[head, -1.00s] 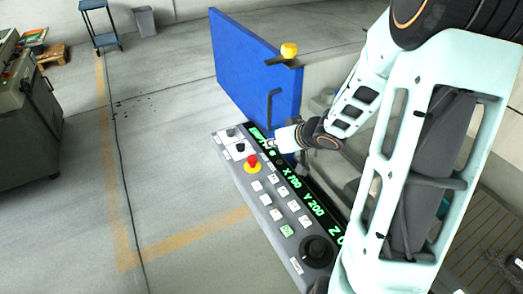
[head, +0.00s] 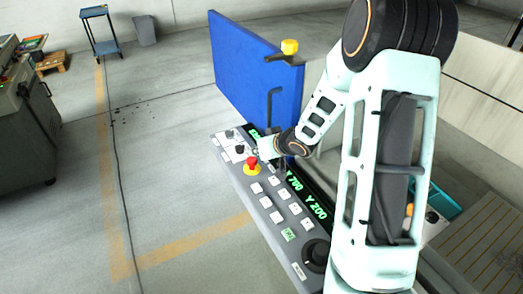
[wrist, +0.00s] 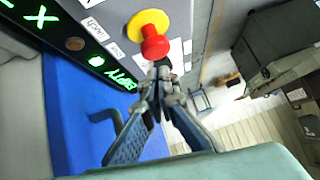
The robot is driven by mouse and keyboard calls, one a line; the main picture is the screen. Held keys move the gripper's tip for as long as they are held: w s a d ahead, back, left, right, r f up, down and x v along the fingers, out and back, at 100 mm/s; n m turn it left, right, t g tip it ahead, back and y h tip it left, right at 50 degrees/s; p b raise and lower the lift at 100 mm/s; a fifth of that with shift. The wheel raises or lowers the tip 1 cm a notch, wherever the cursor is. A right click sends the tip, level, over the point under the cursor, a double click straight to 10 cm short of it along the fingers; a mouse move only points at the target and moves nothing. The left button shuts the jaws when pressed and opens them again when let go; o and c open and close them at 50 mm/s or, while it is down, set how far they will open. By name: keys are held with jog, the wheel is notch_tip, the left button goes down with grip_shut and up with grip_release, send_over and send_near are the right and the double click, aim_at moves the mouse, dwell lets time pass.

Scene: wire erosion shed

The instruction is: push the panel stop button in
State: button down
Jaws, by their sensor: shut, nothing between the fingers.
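The red stop button (head: 252,162) with its yellow collar sits on the sloped grey control panel (head: 236,172), left of the green readout. In the wrist view the red button (wrist: 155,44) stands out from its yellow collar (wrist: 148,24) just beyond my fingertips. My gripper (wrist: 160,72) is shut and empty, its tips close to the button head; I cannot tell whether they touch it. In the head view my gripper (head: 257,152) is small, beside the button's upper right.
White keys (head: 270,203), a green key (head: 289,234) and a black dial (head: 316,254) lie lower on the panel. Black knobs (head: 239,149) sit above the button. Open floor lies left.

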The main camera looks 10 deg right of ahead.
jog(key=shift+a+f, duration=0.15)
jog(key=shift+f, duration=0.8)
